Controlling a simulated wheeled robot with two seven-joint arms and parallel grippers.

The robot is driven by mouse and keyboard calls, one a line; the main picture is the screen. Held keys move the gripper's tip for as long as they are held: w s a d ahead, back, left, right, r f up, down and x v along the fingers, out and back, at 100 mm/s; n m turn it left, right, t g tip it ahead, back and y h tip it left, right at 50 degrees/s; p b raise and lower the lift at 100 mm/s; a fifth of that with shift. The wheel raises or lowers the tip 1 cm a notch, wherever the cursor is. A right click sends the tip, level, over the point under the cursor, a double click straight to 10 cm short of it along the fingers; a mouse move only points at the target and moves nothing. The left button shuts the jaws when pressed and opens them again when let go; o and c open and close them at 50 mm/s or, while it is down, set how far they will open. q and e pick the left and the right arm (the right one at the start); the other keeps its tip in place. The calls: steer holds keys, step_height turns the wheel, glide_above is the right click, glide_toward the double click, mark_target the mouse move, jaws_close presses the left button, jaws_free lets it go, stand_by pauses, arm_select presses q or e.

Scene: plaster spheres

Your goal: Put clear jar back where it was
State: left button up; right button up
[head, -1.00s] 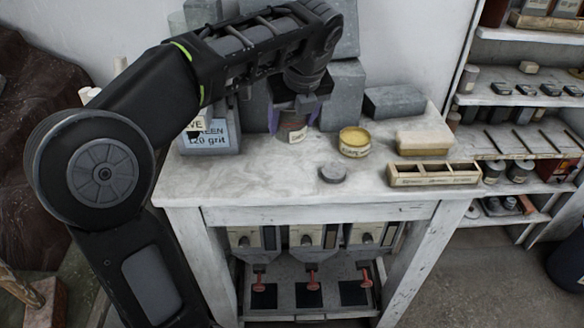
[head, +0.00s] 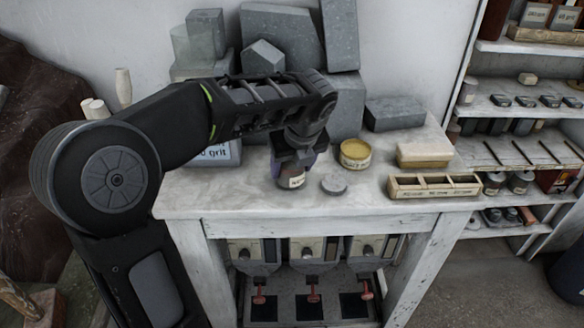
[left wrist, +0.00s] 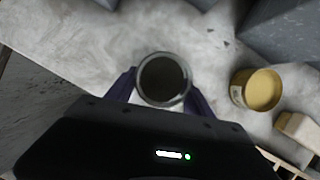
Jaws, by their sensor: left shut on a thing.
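The clear jar (head: 291,180) has a pale label and dark contents. It is at the front middle of the white worktop, largely under my left gripper. My left gripper (head: 292,172) is shut on the jar from above. In the left wrist view the jar's round rim and dark inside (left wrist: 164,80) show between the two purple fingers of the gripper (left wrist: 163,88). I cannot tell whether the jar's base touches the worktop. My right gripper is not in view.
A grey round lid (head: 333,184) lies just right of the jar. A yellow tin (head: 355,154), a wooden divided tray (head: 434,187) and a cream block (head: 424,153) stand further right. Grey stone blocks (head: 282,35) fill the back. The worktop's front left (head: 200,195) is clear.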

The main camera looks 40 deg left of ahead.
arm_select(q)
steer(key=shift+f, duration=0.35)
steer(key=shift+f, duration=0.15)
steer(key=o, duration=1.8)
steer(key=shift+c, duration=0.2)
steer(key=shift+r, duration=0.25)
steer(key=v, duration=1.2)
steer(key=shift+f, duration=0.1)
